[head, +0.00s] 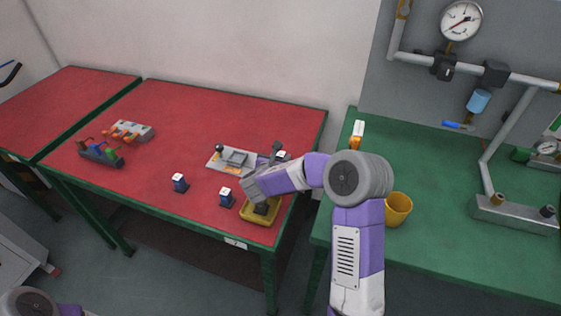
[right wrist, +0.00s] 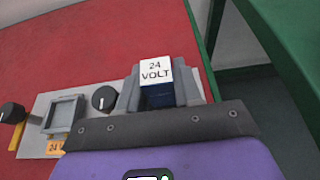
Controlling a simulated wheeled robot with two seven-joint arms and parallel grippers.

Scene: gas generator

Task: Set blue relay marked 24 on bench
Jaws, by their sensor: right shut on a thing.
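The blue relay with a white top marked "24 VOLT" (right wrist: 156,73) sits between the two fingers of my right gripper (right wrist: 158,92), which is shut on it. In the head view its white top (head: 282,155) shows at my right gripper (head: 277,157), by the right end of a grey panel (head: 218,160) on the red bench (head: 200,125). The relay is over or at the panel's right part; I cannot tell whether it touches. The panel's square socket (right wrist: 65,113) looks empty, with an orange "24" label (right wrist: 57,147) below it. My left gripper is out of view.
Two other blue relays with white tops (head: 180,183) (head: 226,198) stand near the bench's front. A yellow tray (head: 247,217) holds a dark thing. Coloured-handled parts (head: 100,152) lie left. A yellow cup (head: 398,209) stands on the green bench (head: 440,250). The red bench's middle is clear.

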